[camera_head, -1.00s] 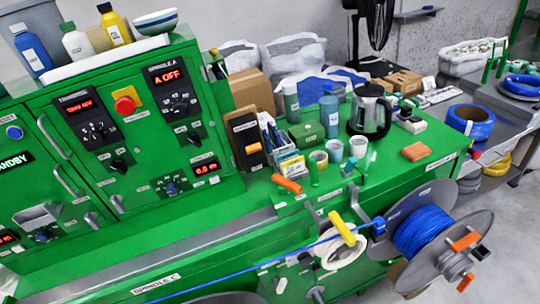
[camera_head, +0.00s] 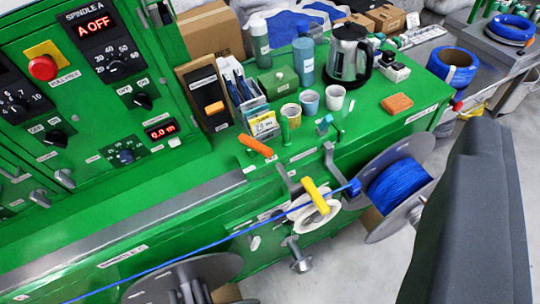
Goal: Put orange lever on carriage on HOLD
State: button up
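An orange lever (camera_head: 255,145) lies tilted down to the right, above the front edge of the green bench, left of a green post. It seems to be on the carriage, whose small labels are too small to read. A yellow lever (camera_head: 315,195) stands tilted below it, in front of a white ring. A blue cable (camera_head: 190,257) runs from the lower left up to a blue clip by the reel. A large dark grey shape (camera_head: 475,215) at the right looks like part of my arm or gripper. No fingertips can be made out, and nothing of mine touches the orange lever.
A blue cable reel (camera_head: 398,188) stands right of the levers. Cups (camera_head: 309,101), a kettle (camera_head: 347,55) and an orange block (camera_head: 397,103) are on the bench (camera_head: 385,128). A black switch box (camera_head: 204,92) with an orange knob stands behind the lever. A control panel is at left.

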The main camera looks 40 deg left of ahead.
jog(key=w+a+f+n+g+y+p, duration=0.1)
jog(key=w+a+f+n+g, duration=0.1)
jog(key=w+a, duration=0.35)
jog(key=w+a+f+n+g+y+p, duration=0.1)
jog(key=w+a+f+n+g+p, duration=0.15)
jog(key=w, duration=0.55)
jog(key=n+g+y+p, duration=0.2)
jog(key=n+g+p, duration=0.3)
jog(key=n+g, duration=0.6)
send_over(268, 151)
jog(key=d, duration=0.5)
notch_tip(268, 151, down, 29)
jog(key=n, duration=0.1)
jog(key=shift+t, duration=0.45)
jog(key=x, duration=0.6)
jog(key=p+x, duration=0.1)
jog(key=x, duration=0.4)
jog(key=shift+s+a+f+p, duration=0.2)
jog(key=shift+a+f+p, duration=0.1)
